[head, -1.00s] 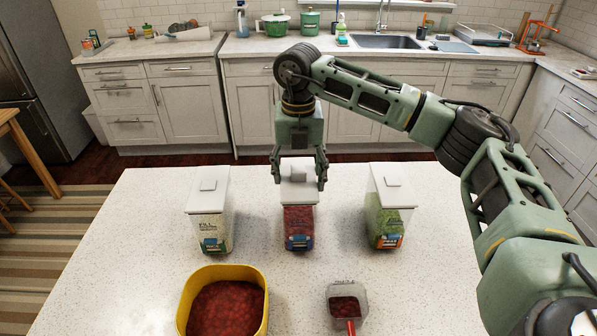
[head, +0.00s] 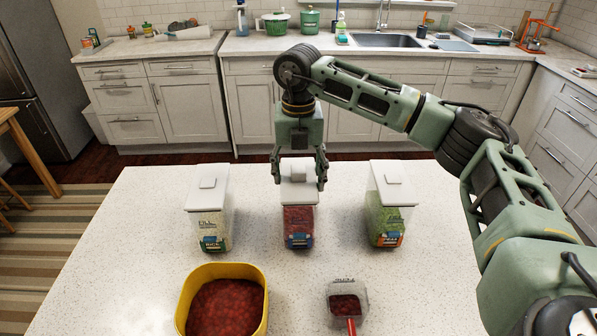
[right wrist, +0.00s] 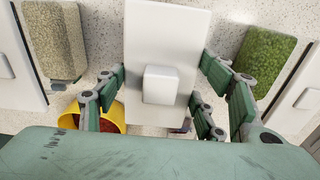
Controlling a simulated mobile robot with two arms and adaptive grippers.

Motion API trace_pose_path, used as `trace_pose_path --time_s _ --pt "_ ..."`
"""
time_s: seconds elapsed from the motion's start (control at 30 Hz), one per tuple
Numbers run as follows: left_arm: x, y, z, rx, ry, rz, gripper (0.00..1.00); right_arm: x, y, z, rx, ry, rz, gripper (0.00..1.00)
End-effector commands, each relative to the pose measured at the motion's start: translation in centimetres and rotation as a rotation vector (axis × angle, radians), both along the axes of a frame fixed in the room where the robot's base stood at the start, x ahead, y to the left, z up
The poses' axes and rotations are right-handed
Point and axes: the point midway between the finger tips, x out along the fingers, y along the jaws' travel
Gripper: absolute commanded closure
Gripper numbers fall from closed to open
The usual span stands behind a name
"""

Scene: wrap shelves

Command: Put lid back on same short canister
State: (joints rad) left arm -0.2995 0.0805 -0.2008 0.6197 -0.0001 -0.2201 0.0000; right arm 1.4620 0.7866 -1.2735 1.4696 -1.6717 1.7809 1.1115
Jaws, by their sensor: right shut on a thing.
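The middle canister (head: 298,226) is clear, holds red contents, and stands upright on the white counter. Its white lid (head: 299,195) is at the canister's top, with a small square knob that also shows in the right wrist view (right wrist: 162,85). I cannot tell whether the lid is fully seated. My right gripper (head: 298,182) points down over the lid, shut on it with fingers along its two sides. My left gripper is not in view.
A lidded rice canister (head: 210,228) stands to the left and a lidded green-filled canister (head: 387,222) to the right. A yellow tub (head: 262,290) of red contents and a scoop (head: 347,290) are at the front. The counter (head: 130,235) is clear at both sides.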

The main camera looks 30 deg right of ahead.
Motion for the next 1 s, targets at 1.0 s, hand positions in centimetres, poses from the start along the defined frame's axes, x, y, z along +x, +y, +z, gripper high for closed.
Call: trace_pose_path --time_s 1.0 --pt "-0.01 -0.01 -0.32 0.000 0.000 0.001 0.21 0.02 0.02 -0.47 0.001 0.000 0.000 0.32"
